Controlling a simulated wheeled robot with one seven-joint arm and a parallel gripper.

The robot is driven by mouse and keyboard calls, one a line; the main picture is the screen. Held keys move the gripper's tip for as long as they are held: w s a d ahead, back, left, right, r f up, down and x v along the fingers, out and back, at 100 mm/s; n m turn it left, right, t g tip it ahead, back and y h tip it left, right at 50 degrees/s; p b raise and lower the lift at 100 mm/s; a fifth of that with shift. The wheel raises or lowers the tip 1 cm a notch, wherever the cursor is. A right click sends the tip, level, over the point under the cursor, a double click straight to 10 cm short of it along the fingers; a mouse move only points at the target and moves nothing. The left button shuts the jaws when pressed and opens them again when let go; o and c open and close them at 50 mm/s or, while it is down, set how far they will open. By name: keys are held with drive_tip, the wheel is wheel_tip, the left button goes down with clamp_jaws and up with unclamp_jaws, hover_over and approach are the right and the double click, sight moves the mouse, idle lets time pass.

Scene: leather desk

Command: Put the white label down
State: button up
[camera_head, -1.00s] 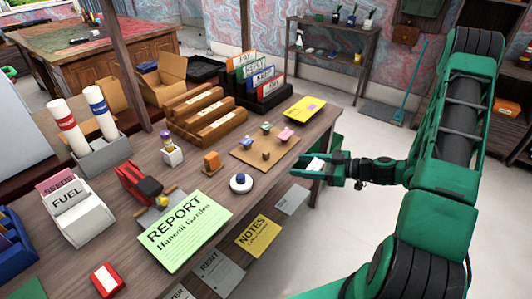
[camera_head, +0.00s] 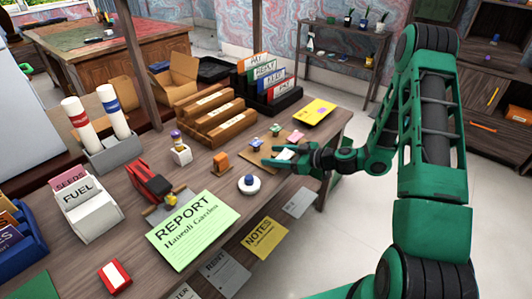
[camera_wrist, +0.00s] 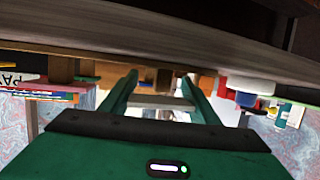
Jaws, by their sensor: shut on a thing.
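My gripper (camera_head: 284,157) is shut on the white label (camera_head: 286,154), a small pale piece between the green fingertips. In the head view it is over the desk's right part, at the near right edge of the brown board (camera_head: 258,160). Whether the label touches anything below cannot be told. In the wrist view, my gripper's two fingers (camera_wrist: 160,101) reach away from the camera with the white label (camera_wrist: 162,103) as a pale bar across them. The desk (camera_head: 335,128) looks upside down in that view.
A white-and-blue round item (camera_head: 248,184) and an orange block (camera_head: 220,162) stand to the left. A yellow card (camera_head: 315,111) lies behind. Notes (camera_head: 265,238) hang at the desk's front. Bare wood shows around the round item.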

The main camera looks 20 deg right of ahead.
sight(266, 157)
drive_tip(key=shift+w+a+r, duration=0.15)
drive_tip(key=shift+w+a, duration=1.15)
drive_tip(key=shift+a, duration=0.15)
drive_tip(key=o, duration=1)
drive_tip(key=shift+f, duration=0.2)
